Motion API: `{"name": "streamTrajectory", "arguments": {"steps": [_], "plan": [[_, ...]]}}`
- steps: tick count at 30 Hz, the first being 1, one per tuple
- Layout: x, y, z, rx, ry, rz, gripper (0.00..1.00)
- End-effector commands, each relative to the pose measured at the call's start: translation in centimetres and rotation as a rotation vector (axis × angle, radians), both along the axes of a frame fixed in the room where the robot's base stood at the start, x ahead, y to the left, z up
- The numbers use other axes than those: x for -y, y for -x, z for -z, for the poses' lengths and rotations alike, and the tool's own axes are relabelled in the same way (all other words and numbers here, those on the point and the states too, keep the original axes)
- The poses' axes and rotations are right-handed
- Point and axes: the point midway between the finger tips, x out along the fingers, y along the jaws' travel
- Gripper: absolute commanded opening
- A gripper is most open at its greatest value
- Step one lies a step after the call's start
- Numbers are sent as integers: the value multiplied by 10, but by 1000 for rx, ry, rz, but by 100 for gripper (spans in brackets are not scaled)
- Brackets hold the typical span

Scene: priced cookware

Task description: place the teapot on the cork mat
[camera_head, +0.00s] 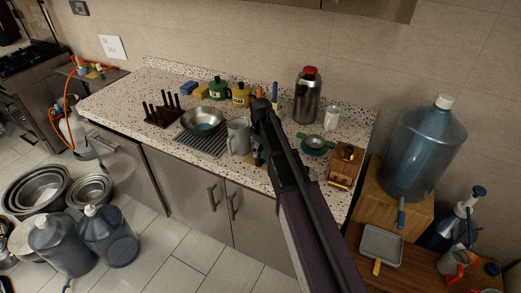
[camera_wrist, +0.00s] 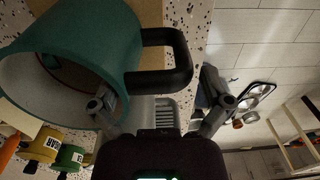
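My gripper (camera_wrist: 160,108) shows in the wrist view with its two fingers spread wide and nothing clearly between them. A large teal vessel with a pale inside (camera_wrist: 85,45) is very close, with its black handle (camera_wrist: 168,60) toward the gripper. The left finger overlaps its rim; I cannot tell whether they touch. In the head view my arm hides most of this spot. A tan patch (camera_wrist: 148,12), perhaps the cork mat, shows behind the vessel. A green lidded pot (camera_head: 218,89) and a yellow one (camera_head: 241,96) with price tags stand at the back; I cannot tell which vessel is the teapot.
A grey pitcher (camera_head: 238,136) stands left of my arm, near a steel bowl (camera_head: 203,121) and a ribbed rack (camera_head: 203,143). A steel flask (camera_head: 308,96), a small teal item (camera_head: 315,143) and a wooden box (camera_head: 346,160) crowd the right. The counter's front left is clearer.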

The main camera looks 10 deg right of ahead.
Motion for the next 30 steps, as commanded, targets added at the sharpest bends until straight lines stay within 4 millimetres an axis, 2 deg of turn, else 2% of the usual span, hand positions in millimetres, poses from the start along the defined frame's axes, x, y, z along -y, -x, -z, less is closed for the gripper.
{"name": "streamTrajectory", "arguments": {"steps": [14,30], "plan": [[1,0,-4,0,0,1,100],[1,-1,-42,0,0,1,100]]}}
